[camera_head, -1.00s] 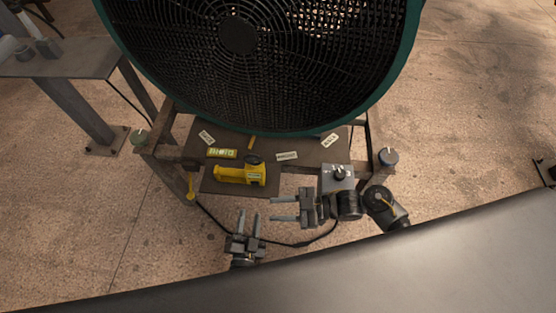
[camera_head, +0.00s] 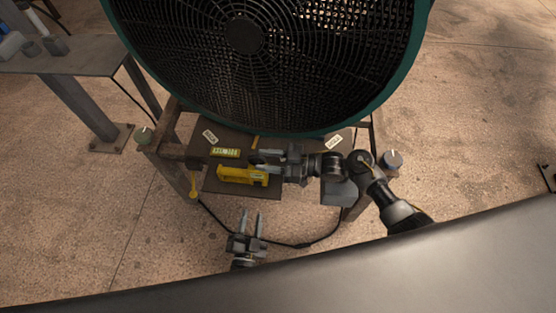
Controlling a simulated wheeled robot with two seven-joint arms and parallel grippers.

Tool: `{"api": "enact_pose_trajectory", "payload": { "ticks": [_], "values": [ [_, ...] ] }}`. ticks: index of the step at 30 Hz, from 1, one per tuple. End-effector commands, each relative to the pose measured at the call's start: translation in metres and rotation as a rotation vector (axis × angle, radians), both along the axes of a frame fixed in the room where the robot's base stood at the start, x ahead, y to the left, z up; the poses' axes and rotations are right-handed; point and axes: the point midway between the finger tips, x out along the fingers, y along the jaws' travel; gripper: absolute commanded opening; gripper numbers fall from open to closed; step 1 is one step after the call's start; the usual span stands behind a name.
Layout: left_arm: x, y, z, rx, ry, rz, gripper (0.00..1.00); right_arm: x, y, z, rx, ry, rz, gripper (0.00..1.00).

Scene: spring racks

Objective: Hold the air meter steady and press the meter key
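The yellow air meter (camera_head: 238,176) lies on the brown shelf under the fan, its handle pointing left. Its dark round head is mostly covered by my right gripper (camera_head: 256,159), which comes in from the right. The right fingers look spread, one above the other, at the head; contact cannot be made out. The meter key is not distinguishable. My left gripper (camera_head: 250,218) is below the shelf front, open and empty, its two fingers pointing up toward the meter.
A large green-rimmed fan (camera_head: 243,37) stands behind the shelf. A grey box (camera_head: 340,192) is right of the meter, with a knob (camera_head: 391,160) on the right post. A black cable (camera_head: 300,245) hangs below the shelf.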

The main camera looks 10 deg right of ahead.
Motion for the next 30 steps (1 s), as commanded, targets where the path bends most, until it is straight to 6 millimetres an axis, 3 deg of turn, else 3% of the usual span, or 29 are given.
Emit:
{"api": "enact_pose_trajectory", "payload": {
  "ticks": [6, 17, 26, 30],
  "values": [
    [0.000, 0.000, 0.000, 0.000, 0.000, 0.000, 0.36, 0.008, 0.024, 0.000, 0.001, 0.001, 0.000, 0.36],
    [0.000, 0.000, 0.000, 0.000, 0.000, 0.000, 0.36, 0.010, 0.031, 0.000, 0.000, -0.001, 0.000, 0.36],
    [0.000, 0.000, 0.000, 0.000, 0.000, 0.000, 0.36, 0.010, 0.031, 0.000, 0.000, -0.001, 0.000, 0.01],
    [0.000, 0.000, 0.000, 0.000, 0.000, 0.000, 0.36, 0.010, 0.031, 0.000, 0.000, -0.001, 0.000, 0.00]
  ]
}}
